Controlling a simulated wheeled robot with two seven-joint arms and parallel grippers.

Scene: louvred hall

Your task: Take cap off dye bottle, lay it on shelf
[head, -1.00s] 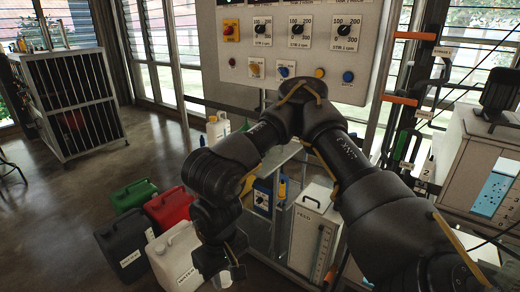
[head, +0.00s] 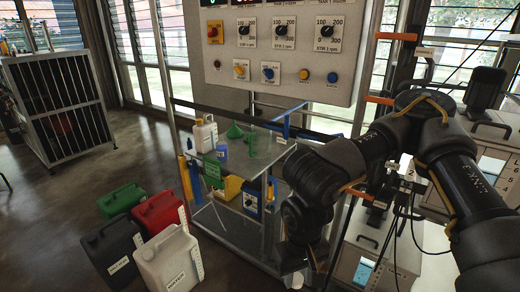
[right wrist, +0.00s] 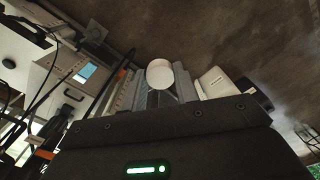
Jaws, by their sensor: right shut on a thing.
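My right gripper (head: 294,273) hangs low in front of the metal shelf rack (head: 268,200) in the head view. It is shut on a white round cap (head: 293,281), which also shows between the fingers in the right wrist view (right wrist: 160,73). A white bottle (head: 205,135) stands upright on the rack's upper level, left of and beyond the gripper; I cannot tell if it is the dye bottle or whether its top is bare. The rack's lower shelf (head: 225,232) has bare room at the front. My left gripper is not in view.
Green (head: 121,199), red (head: 160,212), black (head: 108,252) and white (head: 168,262) canisters stand on the floor at left. A control panel (head: 270,70) hangs above.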

